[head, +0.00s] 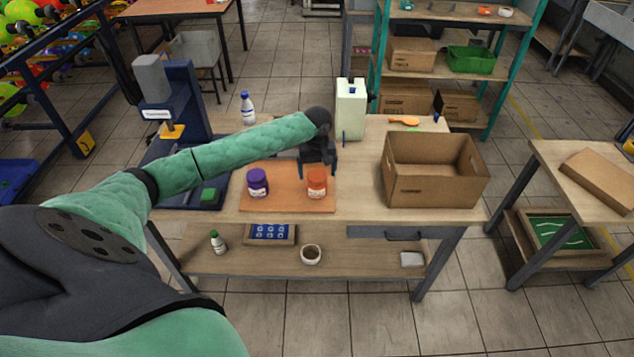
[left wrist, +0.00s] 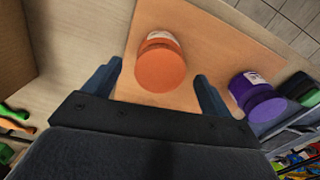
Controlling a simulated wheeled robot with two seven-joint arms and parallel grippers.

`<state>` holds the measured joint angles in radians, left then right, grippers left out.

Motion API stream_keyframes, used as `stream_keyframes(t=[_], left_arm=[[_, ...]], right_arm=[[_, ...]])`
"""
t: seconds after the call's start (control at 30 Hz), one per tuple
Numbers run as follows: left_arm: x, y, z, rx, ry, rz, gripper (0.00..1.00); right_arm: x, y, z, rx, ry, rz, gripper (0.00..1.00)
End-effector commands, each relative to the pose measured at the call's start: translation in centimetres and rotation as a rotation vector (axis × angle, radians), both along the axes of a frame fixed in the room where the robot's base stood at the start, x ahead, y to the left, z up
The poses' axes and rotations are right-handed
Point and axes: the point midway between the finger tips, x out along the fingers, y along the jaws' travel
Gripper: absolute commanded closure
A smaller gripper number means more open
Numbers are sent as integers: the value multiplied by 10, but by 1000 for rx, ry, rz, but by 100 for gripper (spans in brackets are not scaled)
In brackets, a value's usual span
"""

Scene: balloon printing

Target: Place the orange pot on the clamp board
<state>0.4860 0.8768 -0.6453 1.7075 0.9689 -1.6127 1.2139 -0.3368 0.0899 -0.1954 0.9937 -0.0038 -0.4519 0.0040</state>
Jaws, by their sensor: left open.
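The orange pot (head: 317,184) stands upright on a flat orange-brown board (head: 287,203) near the front of the table. A purple pot (head: 257,183) stands on the same board to its left. My left gripper (head: 317,165) is open just behind and above the orange pot. In the left wrist view, the orange pot (left wrist: 161,65) shows between the two spread fingers of the left gripper (left wrist: 159,72), with gaps at both sides. The purple pot (left wrist: 256,96) lies outside the right finger. I cannot tell which part is the clamp board. My right gripper is not in view.
A blue machine (head: 170,105) with a green block (head: 208,194) on its base stands left of the board. An open cardboard box (head: 433,170) stands to the right. A white container (head: 350,108) and a bottle (head: 248,108) stand at the back. Table is clear between board and box.

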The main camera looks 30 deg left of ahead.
Motion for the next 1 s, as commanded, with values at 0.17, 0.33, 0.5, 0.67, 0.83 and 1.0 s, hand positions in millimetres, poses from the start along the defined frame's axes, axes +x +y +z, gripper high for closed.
stream_keyframes(t=[0.17,0.33,0.5,0.67,0.83,1.0], left_arm=[[0,0,31,1,-2,-1,16],[0,0,54,-1,-2,0,16],[0,0,65,0,0,0,16],[0,0,67,0,0,0,16],[0,0,67,0,0,0,16],[0,0,67,0,0,0,16]], right_arm=[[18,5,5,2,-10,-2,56],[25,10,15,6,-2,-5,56],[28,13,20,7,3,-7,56],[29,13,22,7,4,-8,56],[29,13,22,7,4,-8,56],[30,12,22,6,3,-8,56]])
